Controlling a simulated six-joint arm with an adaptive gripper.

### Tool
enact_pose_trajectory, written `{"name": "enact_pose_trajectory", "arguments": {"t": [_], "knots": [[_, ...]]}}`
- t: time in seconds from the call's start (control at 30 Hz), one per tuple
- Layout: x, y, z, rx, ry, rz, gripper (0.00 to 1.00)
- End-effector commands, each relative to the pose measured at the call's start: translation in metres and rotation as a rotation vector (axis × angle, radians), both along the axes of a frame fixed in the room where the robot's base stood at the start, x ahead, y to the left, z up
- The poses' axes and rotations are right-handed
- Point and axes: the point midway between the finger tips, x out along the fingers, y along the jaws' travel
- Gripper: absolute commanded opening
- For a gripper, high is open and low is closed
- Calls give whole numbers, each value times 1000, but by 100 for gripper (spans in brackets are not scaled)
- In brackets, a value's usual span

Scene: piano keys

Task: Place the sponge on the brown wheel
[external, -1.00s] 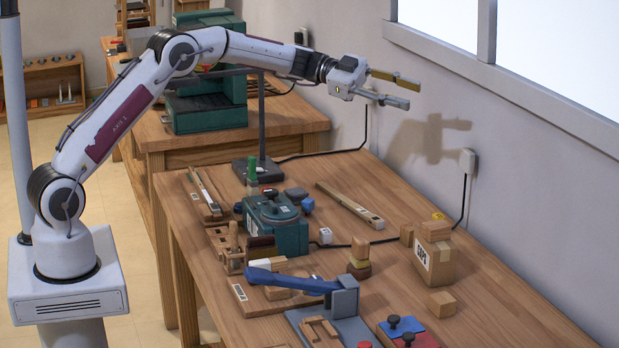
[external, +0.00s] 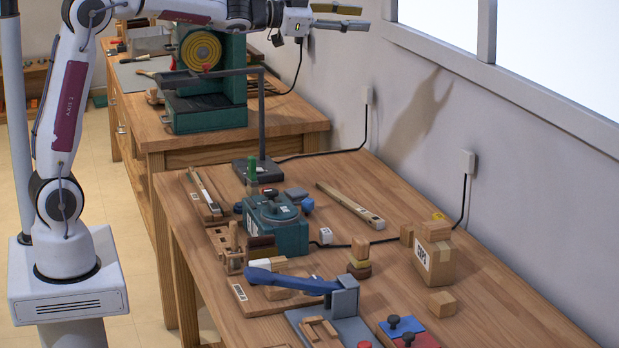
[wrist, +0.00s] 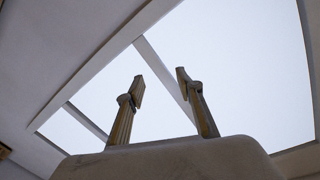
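My gripper (external: 362,17) is high at the top of the external view, beside the wall and far above the bench. Its two fingers are apart with nothing between them. The wrist view shows the same open, empty gripper (wrist: 160,82) against the bright window. A round yellow-brown disc with rings (external: 201,51) is on the green machine at the back, left of my gripper; it is the only clearly wheel-like thing I see. I cannot identify a sponge for certain.
The front bench (external: 400,205) holds a teal device (external: 275,225), a blue-handled tool (external: 290,282), a cardboard box (external: 435,260) and a stacked tan-and-brown piece (external: 360,262). A dark post with a horizontal arm (external: 262,115) stands at the back. The bench's right side has bare wood.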

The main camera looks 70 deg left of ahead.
Motion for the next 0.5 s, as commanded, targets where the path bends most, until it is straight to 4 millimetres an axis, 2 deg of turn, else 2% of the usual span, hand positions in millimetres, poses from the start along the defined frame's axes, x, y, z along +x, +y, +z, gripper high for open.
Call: {"name": "enact_pose_trajectory", "arguments": {"t": [0.03, 0.23, 0.5], "knots": [[-13, 3, 2, -9, 13, 29, 36], [-63, 15, -8, -49, 95, 146, 36], [-140, 22, -40, -110, 242, 269, 36]]}}
